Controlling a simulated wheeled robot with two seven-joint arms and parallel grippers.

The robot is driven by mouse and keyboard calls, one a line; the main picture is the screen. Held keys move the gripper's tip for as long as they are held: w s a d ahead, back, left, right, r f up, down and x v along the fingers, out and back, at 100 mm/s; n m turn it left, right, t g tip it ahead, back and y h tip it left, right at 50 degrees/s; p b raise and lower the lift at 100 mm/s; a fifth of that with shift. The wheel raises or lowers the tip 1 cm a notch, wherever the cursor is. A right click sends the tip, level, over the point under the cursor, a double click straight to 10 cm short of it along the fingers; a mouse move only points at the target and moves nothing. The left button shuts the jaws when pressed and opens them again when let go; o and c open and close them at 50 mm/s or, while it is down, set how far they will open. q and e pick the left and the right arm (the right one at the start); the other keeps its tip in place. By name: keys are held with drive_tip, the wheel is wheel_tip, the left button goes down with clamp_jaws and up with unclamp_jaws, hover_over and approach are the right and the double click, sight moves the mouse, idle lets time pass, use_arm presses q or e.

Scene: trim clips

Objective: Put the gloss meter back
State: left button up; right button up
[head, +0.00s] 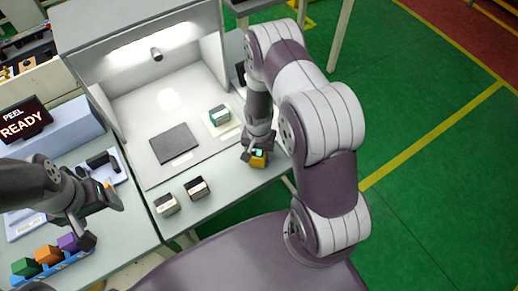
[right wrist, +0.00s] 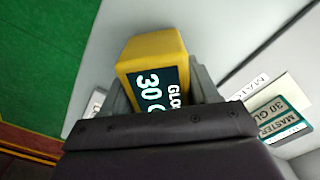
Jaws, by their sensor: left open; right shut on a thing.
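The gloss meter (head: 259,161) is a yellow block with a dark face. My left gripper (head: 101,222) is open and empty, above the left bench near the coloured blocks.
A green-faced master block (head: 220,114) sits on a pale card inside the booth (head: 125,105), beside a dark plate (head: 175,143). Two small dark-and-pale blocks (head: 166,204) (head: 196,188) stand on the front bench. A blue rack (head: 62,266) holds coloured blocks. A "PEEL READY" display (head: 24,119) stands left.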

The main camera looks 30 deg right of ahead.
drive_tip(key=shift+w+f, duration=0.15)
drive_tip(key=shift+f, duration=0.05)
drive_tip(key=o, duration=1.1)
drive_tip(key=shift+o, duration=0.5)
drive_tip(key=shift+s+r, duration=0.15)
drive_tip(key=shift+s, duration=0.05)
